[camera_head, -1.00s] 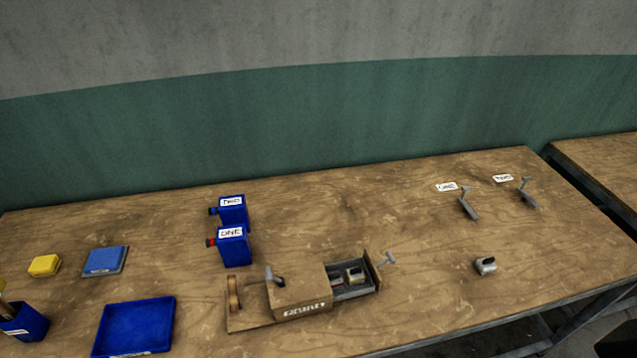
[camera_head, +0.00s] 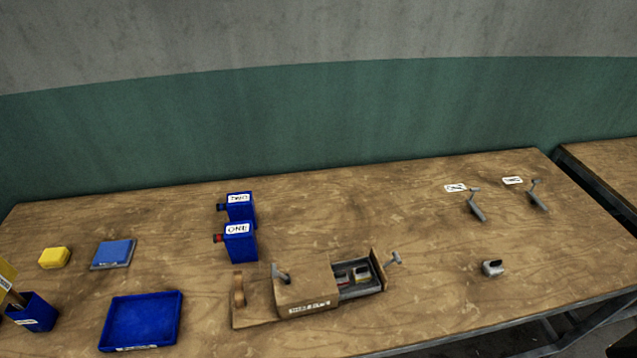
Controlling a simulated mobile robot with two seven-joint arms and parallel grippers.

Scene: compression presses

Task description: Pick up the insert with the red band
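A wooden press (camera_head: 305,284) stands at the front middle of the table, with an open grey channel at its right end. Two small inserts sit side by side in that channel: the left insert (camera_head: 341,277) shows a hint of red, and the right insert (camera_head: 361,273) looks pale with a dark top. They are too small to tell their bands surely. Another small grey insert (camera_head: 492,268) with a dark top lies alone on the table to the right. Neither of my grippers is in view.
Blue containers labelled ONE (camera_head: 240,243) and TWO (camera_head: 239,207) stand behind the press. A blue tray (camera_head: 141,320), a blue pad (camera_head: 113,253), a yellow block (camera_head: 54,258) and a blue bin (camera_head: 32,313) are at left. Grey handled tools (camera_head: 477,208) lie at right. The table's back middle is clear.

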